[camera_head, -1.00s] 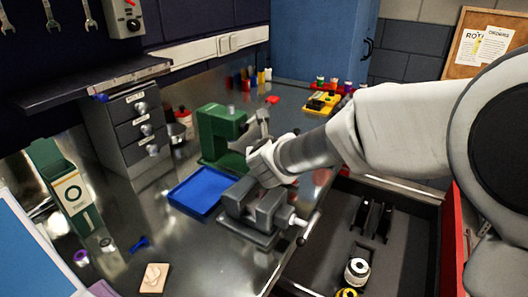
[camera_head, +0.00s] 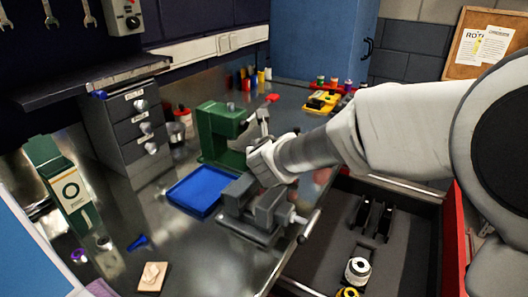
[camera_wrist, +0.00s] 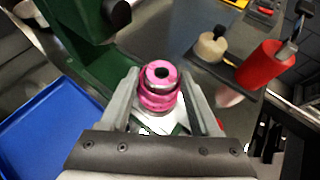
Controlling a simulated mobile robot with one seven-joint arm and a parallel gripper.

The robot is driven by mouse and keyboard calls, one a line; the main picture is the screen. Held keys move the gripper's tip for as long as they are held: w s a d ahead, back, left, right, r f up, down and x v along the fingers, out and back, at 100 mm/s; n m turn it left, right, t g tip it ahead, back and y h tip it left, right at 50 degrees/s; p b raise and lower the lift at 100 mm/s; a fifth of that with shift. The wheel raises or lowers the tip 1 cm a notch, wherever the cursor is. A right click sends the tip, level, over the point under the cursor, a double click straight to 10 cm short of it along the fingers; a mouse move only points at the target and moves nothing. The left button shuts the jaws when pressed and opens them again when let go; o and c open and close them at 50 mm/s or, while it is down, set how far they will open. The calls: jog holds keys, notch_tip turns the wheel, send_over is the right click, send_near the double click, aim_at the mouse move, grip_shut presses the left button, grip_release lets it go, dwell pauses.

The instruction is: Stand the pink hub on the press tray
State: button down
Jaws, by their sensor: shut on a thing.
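The pink hub (camera_wrist: 158,88) is held between the two fingers of my gripper (camera_wrist: 160,78) in the wrist view, its round bored end facing the camera. In the head view my gripper (camera_head: 262,142) is beside the green press (camera_head: 216,132), above and behind the vise; the hub cannot be made out there. The green press also fills the upper left of the wrist view (camera_wrist: 75,45). A blue tray (camera_head: 203,190) lies flat on the bench in front of the press, and at the left of the wrist view (camera_wrist: 45,125). The hub is apart from the blue tray.
A grey vise (camera_head: 258,210) stands right of the blue tray, under my arm. A red bottle (camera_wrist: 265,65) and a cream-topped item (camera_wrist: 210,46) are at right in the wrist view. A drawer cabinet (camera_head: 130,125) stands left. An open drawer (camera_head: 330,250) is at lower right.

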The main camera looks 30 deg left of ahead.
jog(key=shift+r, duration=0.2)
jog(key=shift+r+p, duration=0.6)
jog(key=shift+p, duration=0.05)
jog(key=shift+f+b, duration=0.8)
jog(key=shift+b, duration=0.2)
dwell(0.9)
jog(key=shift+r, duration=0.2)
jog(key=shift+r+p, duration=0.65)
dwell(0.7)
jog(key=shift+f+b, duration=0.85)
jog(key=shift+b, duration=0.15)
jog(key=shift+c, duration=1.9)
grip_release()
